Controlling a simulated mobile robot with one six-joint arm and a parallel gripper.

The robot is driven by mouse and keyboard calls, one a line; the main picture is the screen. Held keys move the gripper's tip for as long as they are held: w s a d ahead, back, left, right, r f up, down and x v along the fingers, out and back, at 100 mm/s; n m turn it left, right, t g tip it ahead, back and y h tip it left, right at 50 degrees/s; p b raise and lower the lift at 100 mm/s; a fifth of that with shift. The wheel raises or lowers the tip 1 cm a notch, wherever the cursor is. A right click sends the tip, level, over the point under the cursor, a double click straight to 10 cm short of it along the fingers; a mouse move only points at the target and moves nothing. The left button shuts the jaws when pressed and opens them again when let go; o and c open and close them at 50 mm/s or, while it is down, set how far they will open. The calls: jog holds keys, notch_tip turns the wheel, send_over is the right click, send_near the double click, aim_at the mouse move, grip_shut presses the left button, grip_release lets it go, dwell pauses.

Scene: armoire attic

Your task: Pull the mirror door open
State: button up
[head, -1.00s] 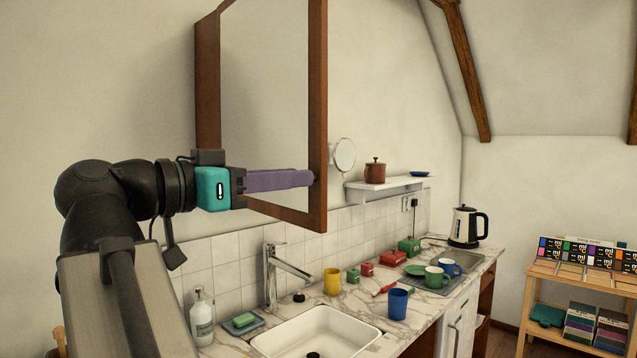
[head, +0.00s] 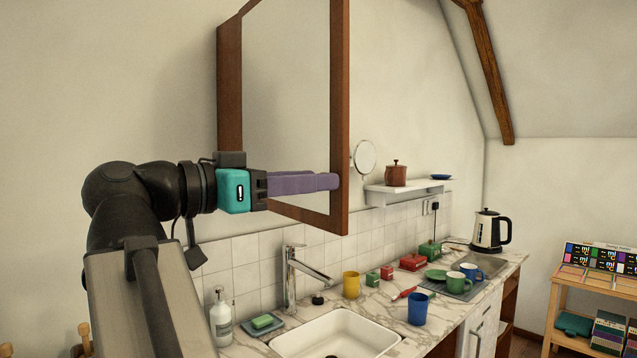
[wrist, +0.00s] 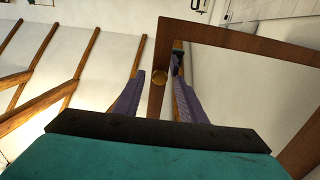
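The mirror door (head: 285,110) is a mirror in a brown wooden frame on the wall cabinet above the sink. My gripper (head: 336,181) is at the lower right part of the frame.
Below are a white sink (head: 335,335), a faucet (head: 292,275) and a marble counter with cups and small boxes. A small shelf (head: 405,190) with a brown pot (head: 396,173) and a round mirror (head: 364,157) are right of the cabinet. The air before the door is clear.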

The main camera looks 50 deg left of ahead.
jog(key=s, duration=1.3)
jog(key=shift+s+a+b, duration=0.2)
jog(key=shift+s+b, duration=0.15)
jog(key=shift+s, duration=0.05)
